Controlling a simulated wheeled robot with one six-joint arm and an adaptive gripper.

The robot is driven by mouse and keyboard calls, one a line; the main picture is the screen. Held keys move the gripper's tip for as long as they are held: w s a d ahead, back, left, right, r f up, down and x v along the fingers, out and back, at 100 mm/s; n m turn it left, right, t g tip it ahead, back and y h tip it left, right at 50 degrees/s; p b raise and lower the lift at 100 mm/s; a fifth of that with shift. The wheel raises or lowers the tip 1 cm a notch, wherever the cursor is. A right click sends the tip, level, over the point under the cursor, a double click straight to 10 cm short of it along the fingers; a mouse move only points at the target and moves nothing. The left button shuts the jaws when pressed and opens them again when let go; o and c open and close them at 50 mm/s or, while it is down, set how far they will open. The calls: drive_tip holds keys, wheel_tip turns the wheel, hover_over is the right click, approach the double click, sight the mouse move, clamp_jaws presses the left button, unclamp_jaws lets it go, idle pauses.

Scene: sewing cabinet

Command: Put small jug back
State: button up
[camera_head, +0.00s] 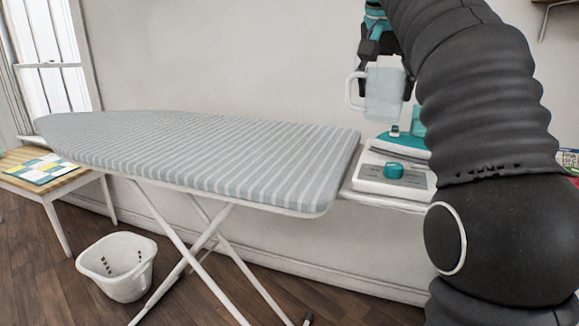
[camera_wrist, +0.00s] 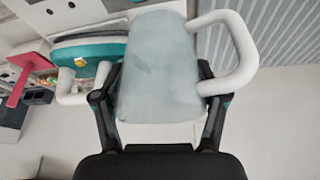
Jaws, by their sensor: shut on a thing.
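The small jug (camera_head: 384,95) is translucent pale blue with a white handle on its left side in the head view. My gripper (camera_head: 385,72) is shut on the jug and holds it in the air above the iron station at the right end of the ironing board. In the wrist view the jug (camera_wrist: 158,70) fills the middle between the two fingers of my gripper (camera_wrist: 160,108). Its white handle shows at upper right there.
The teal and white iron (camera_head: 400,143) rests on a white station with a teal knob (camera_head: 393,170). The striped ironing board (camera_head: 210,150) extends left. A white basket (camera_head: 118,268) stands on the floor, beside a wooden table (camera_head: 48,185) with a booklet (camera_head: 40,168).

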drive_tip(key=shift+w+a+f+n+t+y+b, duration=0.15)
drive_tip(key=shift+w+a+f+n+b, duration=0.35)
drive_tip(key=shift+a+f, duration=1.85)
drive_tip(key=shift+w+a+f+n+t+y+b, duration=0.15)
drive_tip(key=shift+w+a+f+n+b, duration=0.3)
drive_tip(key=shift+a+f, duration=1.9)
drive_tip(key=shift+w+a+f+n+y+b, duration=0.3)
drive_tip(key=shift+a+f+n+b, duration=0.4)
drive_tip(key=shift+a, duration=3.25)
drive_tip(key=shift+f, duration=0.2)
drive_tip(key=o, duration=1.3)
drive_tip(key=shift+p+v, duration=1.65)
drive_tip(key=shift+v, duration=4.45)
